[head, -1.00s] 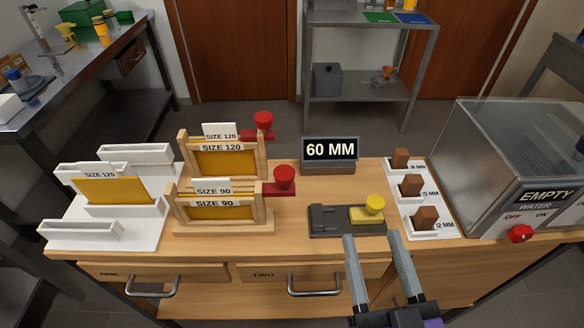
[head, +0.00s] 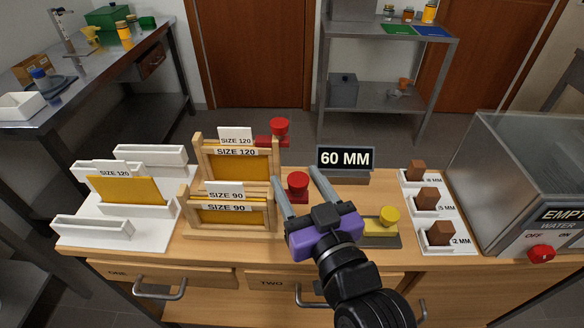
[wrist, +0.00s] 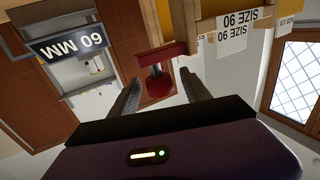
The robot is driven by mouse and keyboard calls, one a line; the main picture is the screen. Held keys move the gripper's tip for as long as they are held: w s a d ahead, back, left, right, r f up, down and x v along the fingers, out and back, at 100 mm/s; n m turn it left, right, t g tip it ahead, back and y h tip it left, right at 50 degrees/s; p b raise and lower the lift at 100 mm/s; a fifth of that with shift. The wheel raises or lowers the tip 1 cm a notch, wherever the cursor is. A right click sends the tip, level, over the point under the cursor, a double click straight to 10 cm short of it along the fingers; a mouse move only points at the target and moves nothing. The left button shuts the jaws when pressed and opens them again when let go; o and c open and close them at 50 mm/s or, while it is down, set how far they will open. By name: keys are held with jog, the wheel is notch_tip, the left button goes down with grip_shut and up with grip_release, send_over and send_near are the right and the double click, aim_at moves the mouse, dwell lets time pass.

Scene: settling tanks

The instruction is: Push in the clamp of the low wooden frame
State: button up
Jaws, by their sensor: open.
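The low wooden frame (head: 229,232), labelled SIZE 90, stands at the front of the table and holds an amber panel. Its red clamp (head: 298,183) with a round knob sticks out on the frame's right side. The clamp (wrist: 158,84) also shows in the wrist view, between my two fingers. My gripper (head: 295,176) is open, with one finger on each side of the knob. I cannot tell whether a finger touches it. The clamp's inner end is partly hidden by my left finger in the head view.
A taller SIZE 120 frame (head: 236,170) with its own red clamp (head: 278,130) stands just behind. A 60 MM sign (head: 345,159) is behind the fingers. A white rack (head: 150,235) stands left.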

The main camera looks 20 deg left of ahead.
aim_at(294, 176)
jog(key=shift+x, duration=1.7)
grip_shut()
